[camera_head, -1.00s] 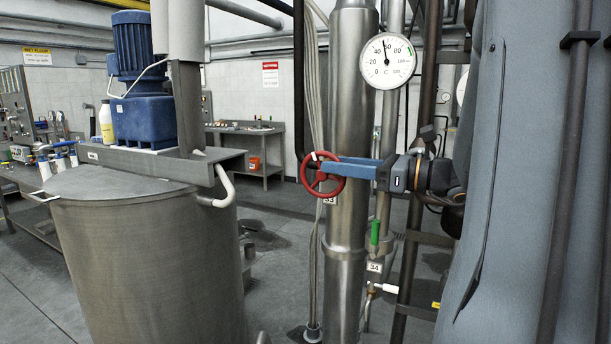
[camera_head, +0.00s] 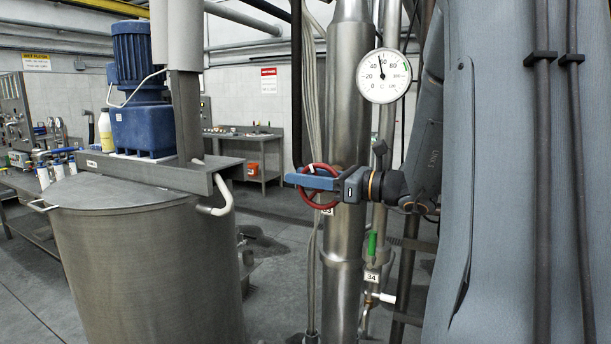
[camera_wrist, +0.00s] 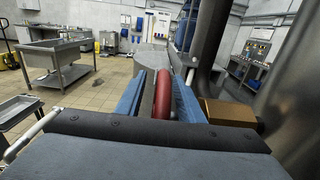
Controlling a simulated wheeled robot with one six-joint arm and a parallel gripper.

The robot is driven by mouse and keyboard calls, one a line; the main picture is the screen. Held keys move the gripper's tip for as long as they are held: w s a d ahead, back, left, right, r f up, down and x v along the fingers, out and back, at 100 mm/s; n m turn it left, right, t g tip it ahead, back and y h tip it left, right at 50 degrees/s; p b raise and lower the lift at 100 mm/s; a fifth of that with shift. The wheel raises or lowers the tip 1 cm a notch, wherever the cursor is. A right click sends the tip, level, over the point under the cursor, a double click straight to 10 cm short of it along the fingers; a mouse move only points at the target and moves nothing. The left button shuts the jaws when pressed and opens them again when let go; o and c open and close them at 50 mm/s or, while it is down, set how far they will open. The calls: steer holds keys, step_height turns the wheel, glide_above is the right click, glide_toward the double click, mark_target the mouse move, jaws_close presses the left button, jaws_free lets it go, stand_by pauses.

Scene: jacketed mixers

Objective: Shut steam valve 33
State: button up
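Valve 33 has a red handwheel (camera_head: 326,204) with a white mark near its top, in front of a steel pipe. The tag 33 (camera_head: 327,211) is just below it. My gripper (camera_head: 300,181), with blue fingers, reaches in from the right and crosses the wheel, its tips at the wheel's left side. In the wrist view the red rim (camera_wrist: 163,95) lies between the two blue fingers, with space on its left and close to the right finger. The fingers look open around it. Part of the wheel is hidden behind them.
A dial gauge (camera_head: 384,76) hangs above on the right. Below is a green-handled valve (camera_head: 372,245) with tag 34 (camera_head: 371,276). A steel vessel (camera_head: 150,265) with a blue motor (camera_head: 140,125) stands at left. A dark vertical pipe (camera_wrist: 208,35) rises close beyond the fingers.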

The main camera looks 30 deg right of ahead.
jaws_close()
steer(key=shift+b, duration=0.45)
steer(key=shift+t+y+b, duration=0.3)
steer(key=shift+t+b, duration=0.1)
steer(key=shift+b, duration=0.05)
steer(key=shift+s+d+r+t+y+b, duration=0.15)
steer(key=shift+t+y+b, duration=0.4)
steer(key=shift+b, duration=0.45)
steer(key=shift+s+d+r+t+y+b, duration=0.25)
steer(key=shift+r+t+y+b, duration=0.35)
steer(key=shift+t+b, duration=0.25)
